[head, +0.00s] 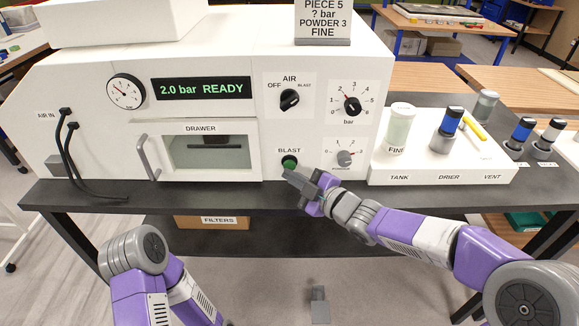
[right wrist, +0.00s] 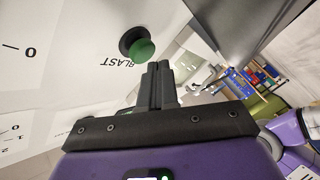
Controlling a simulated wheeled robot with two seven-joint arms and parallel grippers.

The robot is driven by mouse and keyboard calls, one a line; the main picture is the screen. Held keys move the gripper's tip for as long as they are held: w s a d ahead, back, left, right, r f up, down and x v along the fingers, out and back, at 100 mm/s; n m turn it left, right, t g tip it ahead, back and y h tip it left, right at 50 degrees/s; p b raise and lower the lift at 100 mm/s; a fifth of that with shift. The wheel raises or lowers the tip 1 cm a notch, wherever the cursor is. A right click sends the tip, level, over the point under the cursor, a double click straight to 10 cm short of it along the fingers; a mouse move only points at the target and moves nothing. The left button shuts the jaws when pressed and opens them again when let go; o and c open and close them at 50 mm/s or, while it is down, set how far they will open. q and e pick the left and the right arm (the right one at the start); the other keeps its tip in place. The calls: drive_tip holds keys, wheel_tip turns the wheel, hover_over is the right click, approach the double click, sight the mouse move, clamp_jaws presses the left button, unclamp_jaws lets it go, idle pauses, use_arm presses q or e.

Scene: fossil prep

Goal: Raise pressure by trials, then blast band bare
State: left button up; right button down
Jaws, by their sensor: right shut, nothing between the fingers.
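The white blast cabinet (head: 225,60) stands on a dark bench. Its display (head: 203,88) reads "2.0 bar READY", beside a round gauge (head: 126,91). The AIR knob (head: 290,100) is marked OFF and BLAST; its mark seems to point up and right. The bar knob (head: 352,105) points up and left. The powder knob (head: 344,158) is below it. The green BLAST button (head: 289,161) also shows in the right wrist view (right wrist: 143,50). My right gripper (head: 290,176) is shut and empty, its tips just below the button. The drawer window (head: 205,151) is dark inside; no band is discernible.
A card (head: 323,22) reads "PIECE 5, ? bar, POWDER 3, FINE". At right, a white rack (head: 420,172) labelled TANK, DRIER and VENT holds a FINE jar (head: 399,128) and a blue-banded canister (head: 447,130). Two more canisters stand beyond it. Black hoses (head: 75,160) hang at left.

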drive_tip(key=shift+w+d, duration=0.2)
drive_tip(key=shift+w, duration=0.45)
idle(2.6)
idle(1.6)
drive_tip(key=shift+s+a+f+b, duration=0.1)
drive_tip(key=shift+s+f+b, duration=0.4)
drive_tip(key=shift+f, duration=0.2)
drive_tip(key=shift+s, duration=0.1)
drive_tip(key=shift+s+b, duration=0.45)
drive_tip(key=shift+s, duration=0.3)
drive_tip(key=shift+s+r+b, duration=0.2)
drive_tip(key=shift+s+b, duration=0.05)
drive_tip(key=shift+s, duration=0.6)
drive_tip(key=shift+s+r+b, duration=0.15)
drive_tip(key=shift+s+b, duration=0.1)
drive_tip(key=shift+s, duration=0.55)
